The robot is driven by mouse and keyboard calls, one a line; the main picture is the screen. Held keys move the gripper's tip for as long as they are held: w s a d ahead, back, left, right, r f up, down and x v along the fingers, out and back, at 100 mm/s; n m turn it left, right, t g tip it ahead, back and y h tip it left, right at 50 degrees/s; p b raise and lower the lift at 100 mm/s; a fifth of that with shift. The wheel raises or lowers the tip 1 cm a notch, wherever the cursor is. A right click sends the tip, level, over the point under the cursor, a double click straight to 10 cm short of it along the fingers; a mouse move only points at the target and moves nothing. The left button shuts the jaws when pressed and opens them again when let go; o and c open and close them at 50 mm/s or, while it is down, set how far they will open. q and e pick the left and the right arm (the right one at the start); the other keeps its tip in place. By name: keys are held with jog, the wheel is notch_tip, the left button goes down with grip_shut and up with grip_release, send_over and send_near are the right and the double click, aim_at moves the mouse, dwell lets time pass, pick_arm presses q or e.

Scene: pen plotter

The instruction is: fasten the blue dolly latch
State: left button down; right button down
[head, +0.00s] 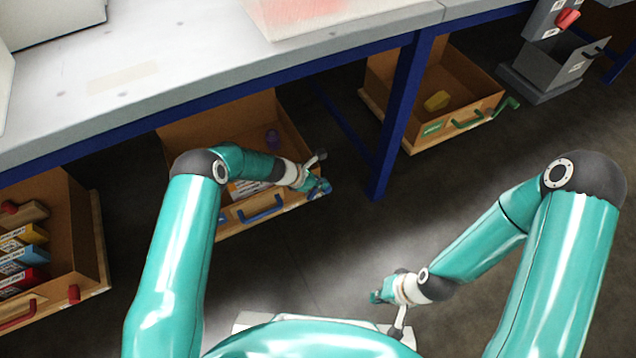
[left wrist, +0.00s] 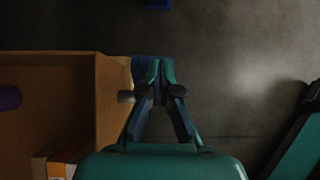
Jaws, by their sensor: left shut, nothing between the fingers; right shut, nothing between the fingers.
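The blue dolly (head: 231,228) is an open brown box under the table with a blue handle (head: 262,213) on its front. My left gripper (head: 319,187) is at its front right corner, fingers shut and empty. A blue part, seemingly the latch, lies by the fingertips; in the left wrist view it shows as a dark blue patch (left wrist: 141,70) partly hidden behind the left gripper (left wrist: 161,68). My right gripper (head: 380,297) is shut and empty over the floor.
A green-handled dolly (head: 437,142) with a yellow item stands to the right beyond a blue table leg (head: 398,125). A red-handled dolly (head: 88,262) with several boxes stands at left. The grey tabletop (head: 190,70) overhangs the dollies. The floor in front is clear.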

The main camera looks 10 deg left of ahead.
pick_arm(q)
notch_tip(320, 180, up, 10)
jog(key=p, duration=0.6)
jog(key=shift+s+a+p, duration=0.2)
jog(key=shift+a+p, duration=0.05)
jog(key=shift+p, duration=0.1)
jog(key=shift+s+f, duration=0.1)
jog(key=shift+f, duration=0.05)
